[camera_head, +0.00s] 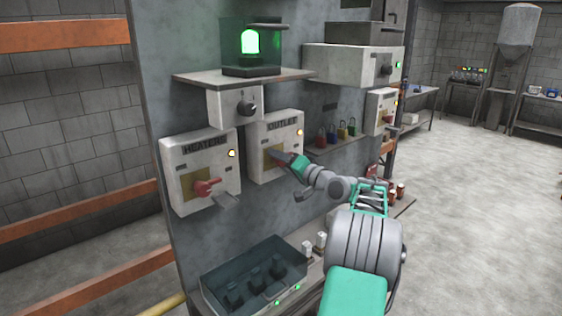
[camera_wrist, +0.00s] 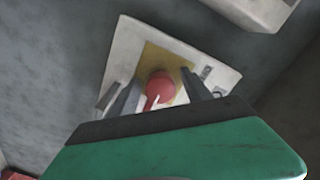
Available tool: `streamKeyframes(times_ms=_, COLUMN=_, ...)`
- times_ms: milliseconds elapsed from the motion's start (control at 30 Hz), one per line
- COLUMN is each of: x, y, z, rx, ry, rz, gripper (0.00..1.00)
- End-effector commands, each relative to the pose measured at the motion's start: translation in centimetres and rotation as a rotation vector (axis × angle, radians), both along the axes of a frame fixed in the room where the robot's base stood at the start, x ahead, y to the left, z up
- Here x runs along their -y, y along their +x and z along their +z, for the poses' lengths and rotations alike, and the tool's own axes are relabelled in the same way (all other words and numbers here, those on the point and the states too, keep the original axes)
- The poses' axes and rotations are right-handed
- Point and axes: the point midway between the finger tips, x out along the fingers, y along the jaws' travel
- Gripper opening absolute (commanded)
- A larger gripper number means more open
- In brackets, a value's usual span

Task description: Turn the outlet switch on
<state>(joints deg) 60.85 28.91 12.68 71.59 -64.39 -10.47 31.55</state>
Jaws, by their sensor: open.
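The outlet switch box (camera_head: 275,142) is a pale panel labelled OUTLET on the grey wall, with a yellow plate and a lit amber lamp at its right. My gripper (camera_head: 285,158) is in front of its yellow plate and hides most of the handle. In the wrist view the box (camera_wrist: 125,58) shows with a red rotary handle (camera_wrist: 160,88) on the yellow plate. My gripper's open fingers (camera_wrist: 160,98) stand on either side of the red handle. I cannot tell whether they touch it.
A similar HEATERS box (camera_head: 200,165) with a red handle is at the left. Above are a grey knob box (camera_head: 235,106) and a shelf with a lit green lamp (camera_head: 250,42). Coloured padlocks (camera_head: 337,132) hang at the right. A bin (camera_head: 255,275) stands below.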

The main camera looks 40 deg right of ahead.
Motion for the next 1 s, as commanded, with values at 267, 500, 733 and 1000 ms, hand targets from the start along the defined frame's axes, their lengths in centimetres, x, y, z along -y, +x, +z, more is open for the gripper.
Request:
streamKeyframes(times_ms=267, x=0.2, y=-1.7, z=-0.2, rx=0.0, ry=-0.001, rz=-0.004, gripper=0.57)
streamKeyframes(times_ms=500, x=0.3, y=-6.5, z=-0.3, rx=0.0, ry=-0.001, rz=-0.004, gripper=0.57)
streamKeyframes(times_ms=733, x=0.2, y=-7.8, z=0.0, rx=0.0, ry=-0.001, rz=0.0, gripper=0.57)
streamKeyframes(times_ms=1000, x=0.2, y=-7.8, z=0.0, rx=0.0, ry=-0.002, rz=0.0, gripper=0.57)
